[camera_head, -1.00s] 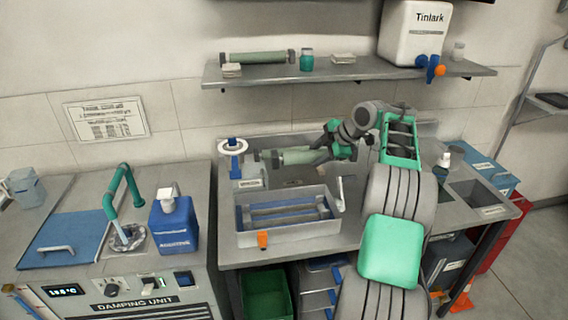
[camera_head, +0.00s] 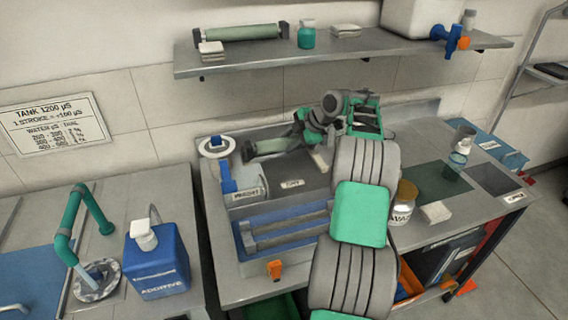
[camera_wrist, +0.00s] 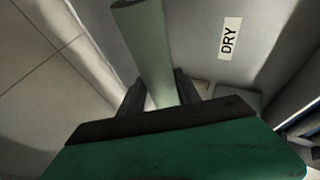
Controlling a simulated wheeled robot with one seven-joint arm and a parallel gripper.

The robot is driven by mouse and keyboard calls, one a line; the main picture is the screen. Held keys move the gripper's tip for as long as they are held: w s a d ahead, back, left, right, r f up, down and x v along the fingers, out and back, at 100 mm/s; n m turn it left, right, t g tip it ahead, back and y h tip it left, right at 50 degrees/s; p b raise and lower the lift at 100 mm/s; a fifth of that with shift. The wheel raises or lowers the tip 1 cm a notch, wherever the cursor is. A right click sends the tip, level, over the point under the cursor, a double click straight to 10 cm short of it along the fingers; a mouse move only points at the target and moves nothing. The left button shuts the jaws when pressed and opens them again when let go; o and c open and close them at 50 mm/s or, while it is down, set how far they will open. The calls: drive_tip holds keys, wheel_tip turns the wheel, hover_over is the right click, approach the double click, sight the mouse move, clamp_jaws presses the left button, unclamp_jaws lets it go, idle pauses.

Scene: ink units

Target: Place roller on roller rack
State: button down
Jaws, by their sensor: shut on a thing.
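My gripper (camera_head: 308,132) is shut on a pale green roller (camera_head: 270,146) with dark ends and holds it over the back of the bench. In the wrist view the roller (camera_wrist: 150,45) runs away from me between the two dark fingers (camera_wrist: 160,95). One end of it is hidden by my gripper. A tray with blue inside and grey cross bars (camera_head: 243,240) stands in front of the roller, partly hidden by my arm; I cannot tell whether it is the roller rack. A label reading DRY (camera_wrist: 230,38) lies on the grey surface beside the roller.
A wall shelf (camera_head: 290,62) above holds another green roller (camera_head: 245,33) and jars. A brown-capped jar (camera_head: 403,203) stands right of my arm. A blue additive bottle (camera_head: 155,260) is at left.

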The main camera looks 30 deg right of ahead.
wheel_tip(320, 180, down, 8)
drive_tip(key=c, duration=0.9)
unclamp_jaws()
drive_tip(key=shift+s+p, duration=0.1)
drive_tip(key=shift+p, duration=0.2)
drive_tip(key=shift+o, duration=0.2)
drive_tip(key=shift+r, duration=0.25)
drive_tip(key=b+v, duration=0.1)
drive_tip(key=v, duration=1)
drive_tip(key=shift+s+r, duration=0.3)
